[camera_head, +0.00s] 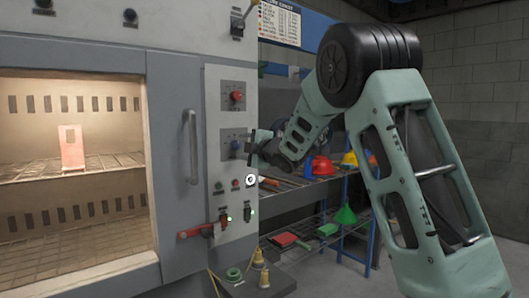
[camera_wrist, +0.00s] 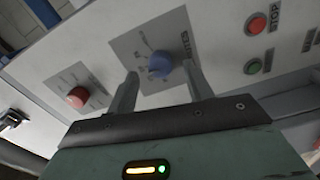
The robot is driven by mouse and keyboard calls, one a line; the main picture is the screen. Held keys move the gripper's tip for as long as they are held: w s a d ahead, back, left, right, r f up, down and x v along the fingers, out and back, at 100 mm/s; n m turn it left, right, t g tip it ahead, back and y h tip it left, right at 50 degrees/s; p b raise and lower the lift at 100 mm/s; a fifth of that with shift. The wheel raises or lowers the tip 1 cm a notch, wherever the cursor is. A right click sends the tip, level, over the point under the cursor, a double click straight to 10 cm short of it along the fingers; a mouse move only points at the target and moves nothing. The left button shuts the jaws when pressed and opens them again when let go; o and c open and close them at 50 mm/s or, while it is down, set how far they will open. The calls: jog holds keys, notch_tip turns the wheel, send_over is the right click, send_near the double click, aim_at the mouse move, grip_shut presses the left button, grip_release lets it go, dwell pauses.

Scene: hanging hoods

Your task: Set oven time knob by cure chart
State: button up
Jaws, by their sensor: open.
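A blue knob (camera_head: 235,145) sits on a grey dial plate on the oven's control panel, below a red knob (camera_head: 236,97). The blue knob (camera_wrist: 160,63) also shows in the wrist view, between the tips of my fingers, with tick marks around it and lettering too small to read surely. The red knob (camera_wrist: 77,97) is to its left there. My gripper (camera_head: 252,147) is open and close in front of the blue knob; I cannot tell whether the fingers touch it. The cure chart (camera_head: 279,22) hangs on the back wall, its text too small to read.
The oven's lit chamber (camera_head: 75,212) holds a pinkish panel (camera_head: 71,147) on a rack. Red STOP (camera_wrist: 257,23) and green (camera_wrist: 253,66) buttons are beside the blue knob. A red-handled lever (camera_head: 200,230) juts out below. A shelf with hard hats (camera_head: 322,166) stands behind my arm.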

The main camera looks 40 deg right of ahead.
jog(key=s+b, duration=0.1)
jog(key=s, duration=1.4)
jog(key=shift+d, duration=0.25)
jog(key=shift+s, duration=0.1)
jog(key=a+f+m+g, duration=0.4)
jog(key=a+f, duration=0.5)
jog(key=a, duration=0.4)
jog(key=s+a+f+m+g+y, duration=0.1)
jog(key=s+a+f+m+g, duration=0.2)
jog(key=s+a+f+g, duration=0.55)
jog(key=s+a+f+m+g, duration=0.1)
jog(key=s+a+f+g, duration=0.2)
jog(key=s, duration=0.5)
jog(key=s+a+f+g+h, duration=0.1)
jog(key=s+a+f, duration=0.25)
jog(key=s, duration=0.45)
jog(key=s+a+f+m+g, duration=0.1)
jog(key=s+a+f+g, duration=0.1)
jog(key=s+a, duration=0.45)
notch_tip(320, 180, up, 14)
jog(key=s+d+p, duration=0.1)
jog(key=d+p, duration=0.1)
jog(key=p, duration=1.1)
jog(key=shift+s+f, duration=0.15)
